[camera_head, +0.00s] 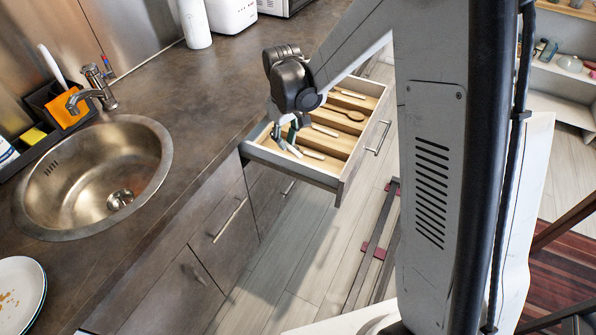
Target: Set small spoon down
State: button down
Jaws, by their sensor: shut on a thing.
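My gripper (286,138) is over the left front part of the open drawer (347,187), with its fingers pointing down into the wooden cutlery tray (338,142). It is shut on the small spoon, which is too small and too covered by the fingers to make out clearly. I cannot tell whether the spoon touches the tray floor. A wooden spoon (345,112) and several light-handled utensils lie in the tray's compartments.
The dark countertop (215,95) with a round metal sink (95,180) and tap (92,88) lies left of the drawer. Stacked plates (20,293) stand at the lower left. Closed cabinet fronts (222,225) are below the counter. The floor (300,255) before the drawer is clear.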

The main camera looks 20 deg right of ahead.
jog(key=w+a+f+n+b, duration=0.1)
jog(key=a+f+n+b, duration=0.1)
jog(key=a+n+b, duration=0.4)
jog(key=shift+m, duration=0.8)
jog(key=w+d+f, duration=0.2)
jog(key=d, duration=0.1)
jog(key=w+d+f+b, duration=0.1)
jog(key=w+d+f, duration=0.1)
jog(key=d, duration=0.2)
jog(key=w+d+f+b, duration=0.1)
jog(key=w+d+f, duration=0.1)
jog(key=d+f, duration=0.1)
jog(key=shift+w+d, duration=0.15)
jog(key=shift+w, duration=0.15)
jog(key=shift+f+b, duration=0.7)
jog(key=shift+f, duration=1.3)
jog(key=shift+s+f, duration=0.1)
jog(key=shift+f, duration=0.15)
jog(key=c, duration=2)
grip_release()
jog(key=shift+f, duration=0.1)
